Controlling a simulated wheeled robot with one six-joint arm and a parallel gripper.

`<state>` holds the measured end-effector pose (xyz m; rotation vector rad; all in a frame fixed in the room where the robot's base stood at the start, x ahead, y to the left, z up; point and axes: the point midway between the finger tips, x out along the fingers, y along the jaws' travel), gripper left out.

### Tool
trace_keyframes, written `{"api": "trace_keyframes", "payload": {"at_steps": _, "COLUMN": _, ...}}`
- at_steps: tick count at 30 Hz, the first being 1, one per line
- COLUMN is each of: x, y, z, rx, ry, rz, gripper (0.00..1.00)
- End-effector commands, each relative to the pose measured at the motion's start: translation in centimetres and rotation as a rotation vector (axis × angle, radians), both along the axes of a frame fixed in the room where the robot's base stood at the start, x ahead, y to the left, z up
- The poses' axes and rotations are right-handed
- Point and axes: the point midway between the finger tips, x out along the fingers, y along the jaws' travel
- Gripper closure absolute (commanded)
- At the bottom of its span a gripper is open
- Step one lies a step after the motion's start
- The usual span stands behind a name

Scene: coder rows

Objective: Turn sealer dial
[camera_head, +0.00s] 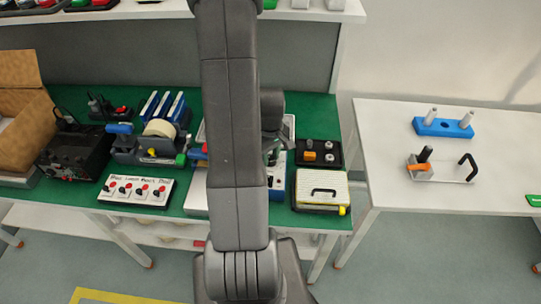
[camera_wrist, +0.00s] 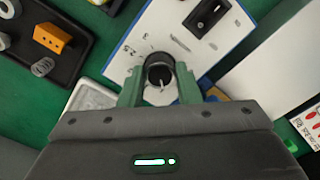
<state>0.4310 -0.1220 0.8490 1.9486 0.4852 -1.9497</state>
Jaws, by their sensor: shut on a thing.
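The sealer's white panel (camera_wrist: 165,25) with a blue edge fills the upper middle of the wrist view, with printed marks around a dark round dial (camera_wrist: 158,60). My gripper (camera_wrist: 160,78) has its two green-grey fingers on either side of the dial and is shut on it. A light pointer shows on the dial's top. In the head view my gripper (camera_head: 274,143) is partly hidden behind my arm, over the blue and white sealer (camera_head: 277,181). The dial itself is hidden there.
A black rocker switch (camera_wrist: 208,14) sits on the panel near the dial. A dark tray (camera_head: 319,154) with small parts and a yellow-white case (camera_head: 320,188) stand to the right. A switch box (camera_head: 137,190) and tape dispenser (camera_head: 150,146) are left.

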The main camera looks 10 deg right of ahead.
Motion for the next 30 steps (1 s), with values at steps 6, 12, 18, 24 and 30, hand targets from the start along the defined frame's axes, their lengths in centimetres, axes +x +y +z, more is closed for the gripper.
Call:
{"api": "trace_keyframes", "payload": {"at_steps": 6, "x": 0.06, "y": -0.01, "z": -0.17, "rx": 0.0, "ry": -0.002, "rz": -0.149, "gripper": 0.93}}
{"api": "trace_keyframes", "payload": {"at_steps": 12, "x": 0.04, "y": -0.01, "z": -0.01, "rx": -0.001, "ry": -0.001, "rz": -0.203, "gripper": 0.93}}
{"api": "trace_keyframes", "payload": {"at_steps": 18, "x": 0.04, "y": -0.01, "z": 0.02, "rx": -0.001, "ry": -0.001, "rz": -0.202, "gripper": 0.93}}
{"api": "trace_keyframes", "payload": {"at_steps": 24, "x": 0.04, "y": 0.0, "z": 0.02, "rx": -0.001, "ry": -0.001, "rz": -0.201, "gripper": 0.48}}
{"api": "trace_keyframes", "payload": {"at_steps": 30, "x": 0.04, "y": 0.0, "z": 0.04, "rx": 0.0, "ry": -0.001, "rz": -0.201, "gripper": 0.48}}
